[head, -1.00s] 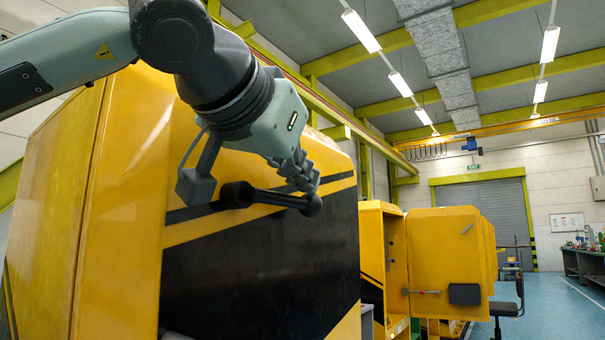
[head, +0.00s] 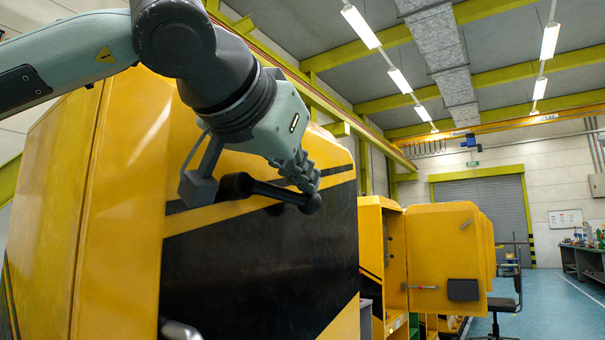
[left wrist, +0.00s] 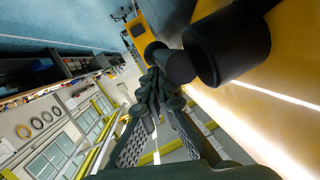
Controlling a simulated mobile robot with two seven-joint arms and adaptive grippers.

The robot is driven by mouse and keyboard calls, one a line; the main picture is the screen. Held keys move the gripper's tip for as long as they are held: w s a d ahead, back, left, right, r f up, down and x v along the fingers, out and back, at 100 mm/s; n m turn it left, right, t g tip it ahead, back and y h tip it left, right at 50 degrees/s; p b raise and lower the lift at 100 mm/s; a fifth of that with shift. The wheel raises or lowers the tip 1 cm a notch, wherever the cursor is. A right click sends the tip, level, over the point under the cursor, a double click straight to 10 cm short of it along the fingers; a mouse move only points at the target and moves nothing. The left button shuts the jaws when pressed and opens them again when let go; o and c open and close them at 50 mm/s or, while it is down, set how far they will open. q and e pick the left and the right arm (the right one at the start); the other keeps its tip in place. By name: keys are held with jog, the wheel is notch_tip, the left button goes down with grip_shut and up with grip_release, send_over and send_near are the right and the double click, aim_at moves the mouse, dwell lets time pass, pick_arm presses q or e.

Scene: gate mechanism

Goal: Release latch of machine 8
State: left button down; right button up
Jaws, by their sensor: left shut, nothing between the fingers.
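The latch is a black bar handle (head: 268,190) on the front of the large yellow machine (head: 125,200). It slopes slightly down to the right, from a thick round hub to a knobbed end. My left gripper (head: 308,182) is shut and empty, with its fingers close against the upper side of the knobbed end. I cannot tell whether they touch it. In the left wrist view the shut fingers (left wrist: 155,90) lie beside the dark handle (left wrist: 225,50). No machine number is readable. My right gripper does not show clearly.
A smaller yellow cabinet with an open door (head: 445,258) stands to the right, with an office chair (head: 500,300) by it. A workbench (head: 585,265) is at the far right. Blue floor between them is free. A grey shape (head: 180,331) shows at the bottom edge.

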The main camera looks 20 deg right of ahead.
aim_at(303, 212)
pick_arm(q)
notch_tip(303, 212, down, 3)
jog(key=shift+w+d+g+y+p, duration=0.15)
jog(key=shift+g+y+p, duration=0.4)
jog(key=shift+p, duration=0.35)
jog(key=shift+f, duration=0.3)
jog(key=shift+a+f+b, duration=0.2)
jog(key=shift+f+b, duration=0.25)
jog(key=shift+b, duration=0.05)
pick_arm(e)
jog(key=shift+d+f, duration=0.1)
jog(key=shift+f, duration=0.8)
pick_arm(q)
jog(key=shift+r, duration=0.1)
